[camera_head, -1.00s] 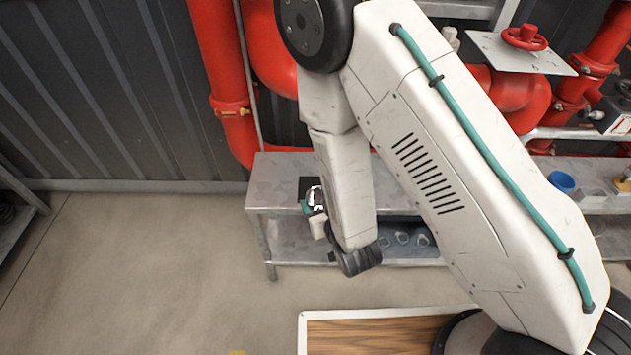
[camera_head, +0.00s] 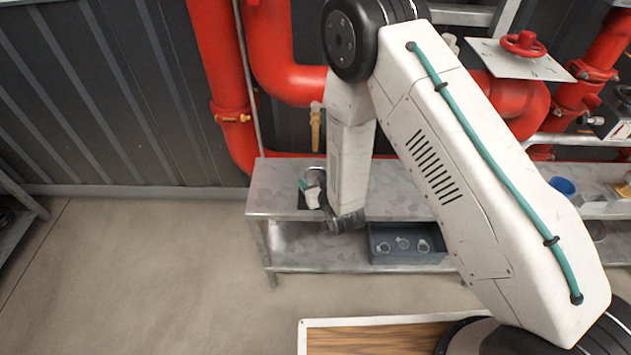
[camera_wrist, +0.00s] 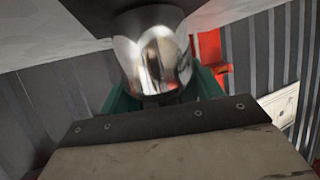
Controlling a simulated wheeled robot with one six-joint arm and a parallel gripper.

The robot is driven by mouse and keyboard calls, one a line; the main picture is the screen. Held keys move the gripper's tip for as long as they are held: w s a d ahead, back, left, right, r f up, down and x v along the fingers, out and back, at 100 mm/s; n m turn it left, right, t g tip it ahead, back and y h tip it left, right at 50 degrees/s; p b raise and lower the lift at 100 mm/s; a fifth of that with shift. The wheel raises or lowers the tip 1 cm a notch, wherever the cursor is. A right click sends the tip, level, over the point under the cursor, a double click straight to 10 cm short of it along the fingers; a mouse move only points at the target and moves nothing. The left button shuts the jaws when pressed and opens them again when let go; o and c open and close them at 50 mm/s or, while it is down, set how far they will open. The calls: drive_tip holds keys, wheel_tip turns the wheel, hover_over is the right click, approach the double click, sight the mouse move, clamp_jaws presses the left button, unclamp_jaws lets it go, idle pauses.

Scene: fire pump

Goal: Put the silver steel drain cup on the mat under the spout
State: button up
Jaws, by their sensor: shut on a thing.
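The silver steel drain cup (camera_head: 314,172) is held at the far end of my arm, over the left end of the grey metal bench. It fills the upper middle of the wrist view (camera_wrist: 155,55), shiny, between green fingers. My gripper (camera_head: 306,185) is shut on it; the fingers also show in the wrist view (camera_wrist: 163,92). The dark mat (camera_head: 301,201) lies on the bench, mostly hidden behind my gripper. A brass-coloured spout (camera_head: 316,128) hangs above, just behind the cup. I cannot tell whether the cup touches the mat.
The bench top (camera_head: 275,180) is bare left of the mat. A dark bin (camera_head: 405,243) with several ring-like parts sits on its lower shelf. A blue cup (camera_head: 562,187) stands farther right. Red pipes (camera_head: 230,100) run close behind the bench.

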drive_tip(key=shift+f, duration=0.15)
drive_tip(key=o, duration=1)
